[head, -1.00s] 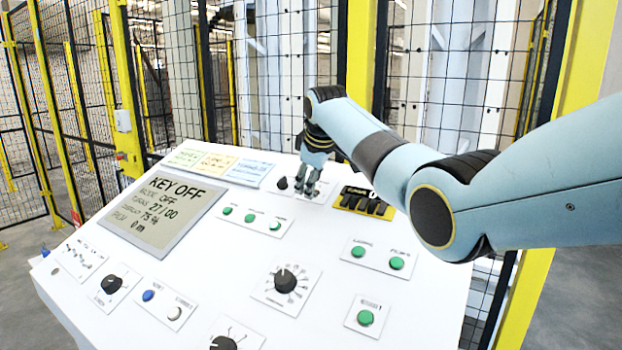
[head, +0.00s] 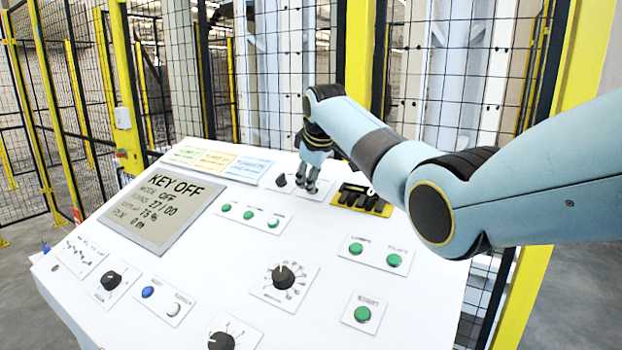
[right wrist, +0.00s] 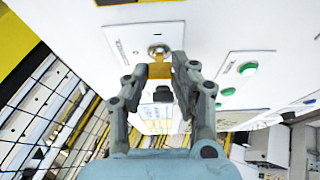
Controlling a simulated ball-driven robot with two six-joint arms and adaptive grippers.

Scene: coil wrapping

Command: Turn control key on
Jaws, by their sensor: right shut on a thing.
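The control key (right wrist: 160,70) shows in the right wrist view as a yellow-brown tab in a round metal lock (right wrist: 158,50) on a white plate. My right gripper (right wrist: 163,75) is shut on the key, with one finger on each side of it. In the head view my right gripper (head: 307,185) reaches down to the far part of the white console (head: 380,290), and it hides the key there. The grey display (head: 162,210) on the console reads KEY OFF and MODE OFF. My left gripper is not in view.
A black knob (head: 281,180) stands just left of the gripper. A yellow plate with black switches (head: 360,200) is close on its right. Green buttons (head: 249,215) and a large dial (head: 284,276) are nearer. Mesh fencing (head: 275,80) stands behind the console.

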